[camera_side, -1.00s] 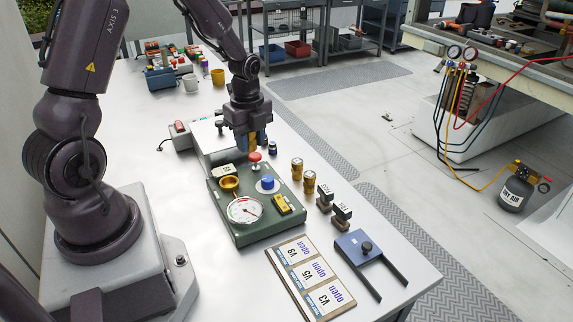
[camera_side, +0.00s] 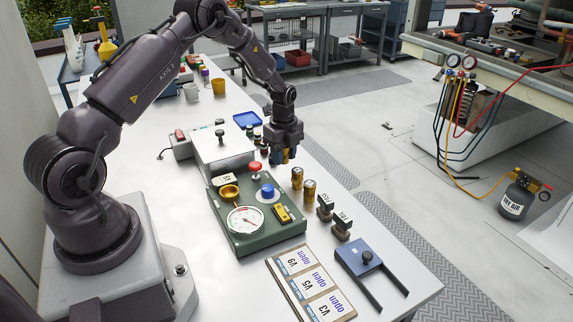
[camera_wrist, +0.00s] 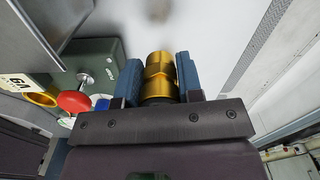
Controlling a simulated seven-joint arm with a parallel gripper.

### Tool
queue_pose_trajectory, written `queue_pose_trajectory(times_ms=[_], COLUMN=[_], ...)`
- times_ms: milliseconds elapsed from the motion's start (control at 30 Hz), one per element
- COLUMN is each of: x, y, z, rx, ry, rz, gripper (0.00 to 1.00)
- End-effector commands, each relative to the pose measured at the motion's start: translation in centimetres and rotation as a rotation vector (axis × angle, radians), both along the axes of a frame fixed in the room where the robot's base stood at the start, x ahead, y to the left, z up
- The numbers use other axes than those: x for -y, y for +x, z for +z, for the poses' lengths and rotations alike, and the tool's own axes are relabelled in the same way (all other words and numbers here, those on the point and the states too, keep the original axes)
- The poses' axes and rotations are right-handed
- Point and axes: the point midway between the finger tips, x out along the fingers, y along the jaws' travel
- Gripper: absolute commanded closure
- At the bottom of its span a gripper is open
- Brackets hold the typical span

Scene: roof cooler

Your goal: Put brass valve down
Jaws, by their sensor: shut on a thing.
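My gripper (camera_side: 283,157) is shut on a brass valve (camera_wrist: 160,75), which sits between its blue fingers in the wrist view. In the side view the held valve is mostly hidden by the fingers. The gripper is over the white bench (camera_side: 330,218), right of and behind the green panel (camera_side: 262,237). I cannot tell whether the valve touches the bench. Two similar brass pieces (camera_side: 297,177) (camera_side: 309,190) stand upright on the bench in front of the gripper.
The green panel carries a red knob (camera_side: 255,168), a brass cup (camera_side: 229,192), a blue knob (camera_side: 267,190) and a gauge (camera_side: 245,219). Dark tagged blocks (camera_side: 342,229), a blue fork-shaped plate (camera_side: 361,257) and a card rack (camera_side: 304,283) lie in front. A grey box (camera_side: 222,148) stands left of the gripper.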

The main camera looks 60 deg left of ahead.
Motion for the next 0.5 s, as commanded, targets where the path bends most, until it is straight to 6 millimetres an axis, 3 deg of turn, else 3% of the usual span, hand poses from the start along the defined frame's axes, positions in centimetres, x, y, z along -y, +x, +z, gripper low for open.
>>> queue_pose_trajectory(times_ms=[300, 500], x=[-0.6, -0.6], y=[1.2, 1.3], z=[-3.4, -4.2], rx=[-0.002, 0.003], ry=[-0.001, 0.001], rz=[0.001, 0.0], gripper=[0.94, 0.94])
